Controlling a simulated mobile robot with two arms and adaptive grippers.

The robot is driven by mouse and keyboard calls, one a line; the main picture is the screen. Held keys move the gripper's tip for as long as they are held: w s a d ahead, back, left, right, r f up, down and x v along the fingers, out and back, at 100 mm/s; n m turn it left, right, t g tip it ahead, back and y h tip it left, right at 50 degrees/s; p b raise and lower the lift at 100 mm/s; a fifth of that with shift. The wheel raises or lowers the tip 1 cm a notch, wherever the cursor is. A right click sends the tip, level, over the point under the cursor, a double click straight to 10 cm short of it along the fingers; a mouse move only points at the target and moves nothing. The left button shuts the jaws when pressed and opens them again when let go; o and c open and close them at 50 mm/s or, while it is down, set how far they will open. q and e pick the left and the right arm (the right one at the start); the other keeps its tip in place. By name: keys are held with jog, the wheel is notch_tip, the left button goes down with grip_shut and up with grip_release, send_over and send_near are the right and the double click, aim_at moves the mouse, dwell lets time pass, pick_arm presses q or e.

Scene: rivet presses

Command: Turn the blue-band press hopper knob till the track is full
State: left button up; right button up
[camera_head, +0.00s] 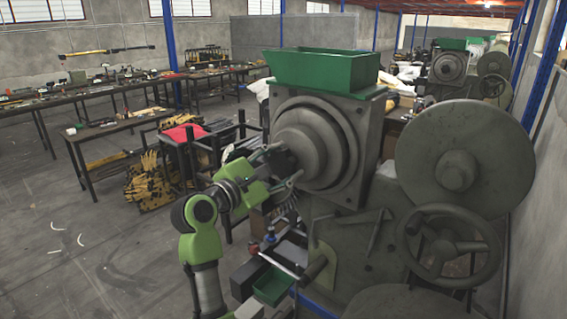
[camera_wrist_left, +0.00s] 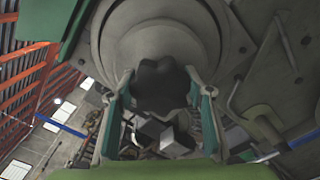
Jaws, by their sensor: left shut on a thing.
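The press (camera_head: 372,130) stands large in the middle of the head view, with a green hopper (camera_head: 322,72) on top and a round stepped hub (camera_head: 318,140) on its face. A dark lobed knob (camera_wrist_left: 162,86) sits at the hub's centre in the left wrist view; in the head view it is partly hidden by the gripper. My left gripper (camera_head: 284,168) is shut on the knob, with one finger on each side of it in the left wrist view (camera_wrist_left: 160,92). I cannot make out the track or its fill. My right gripper is not in view.
A large disc (camera_head: 465,150) and a handwheel (camera_head: 452,245) stand at the press's right. A small green bin (camera_head: 272,287) sits low in front. Work tables (camera_head: 110,128) with tools line the left. Another press (camera_head: 447,68) stands behind.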

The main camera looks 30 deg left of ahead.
pick_arm(q)
jog(key=o, duration=1.1)
jog(key=shift+o, duration=0.2)
jog(key=s+a, duration=0.1)
jog(key=s, duration=1.1)
jog(key=shift+w+f, duration=0.1)
